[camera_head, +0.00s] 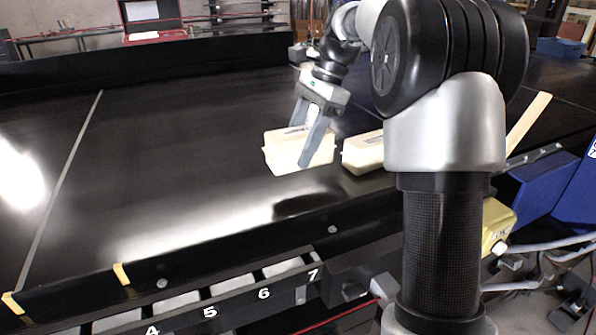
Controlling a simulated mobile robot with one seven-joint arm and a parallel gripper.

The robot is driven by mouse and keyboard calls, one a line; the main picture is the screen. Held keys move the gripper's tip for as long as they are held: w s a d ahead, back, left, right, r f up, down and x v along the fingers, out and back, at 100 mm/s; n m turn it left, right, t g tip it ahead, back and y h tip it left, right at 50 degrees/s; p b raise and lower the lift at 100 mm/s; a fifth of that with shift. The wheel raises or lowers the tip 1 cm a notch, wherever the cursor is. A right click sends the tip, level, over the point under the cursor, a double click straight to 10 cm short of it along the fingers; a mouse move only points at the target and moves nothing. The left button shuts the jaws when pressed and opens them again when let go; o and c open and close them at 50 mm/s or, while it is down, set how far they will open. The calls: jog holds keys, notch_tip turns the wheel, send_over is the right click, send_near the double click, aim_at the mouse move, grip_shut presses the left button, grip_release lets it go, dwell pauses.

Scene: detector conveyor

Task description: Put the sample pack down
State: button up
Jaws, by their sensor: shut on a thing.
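The sample pack (283,155) is a cream-coloured block with a dark marking on its top. My gripper (304,150) points down and is shut on it, with a finger across its near side. The pack appears to be just above the black conveyor belt (170,160); a dark reflection or shadow shows below it. I cannot tell for certain whether its underside touches the belt. A second cream pack (362,153) is just to the right, partly hidden behind my arm.
The belt is clear to the left of the pack. A black rail (200,255) runs along the near edge, with numbered bins (235,290) in front. A yellow box (497,222) and blue panels (545,190) are at the right. A red case (153,33) sits at the back.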

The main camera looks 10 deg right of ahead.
jog(key=shift+f, duration=2.9)
jog(key=shift+f, duration=0.1)
jog(key=o, duration=1.6)
jog(key=shift+f, duration=0.1)
jog(key=shift+c, duration=0.2)
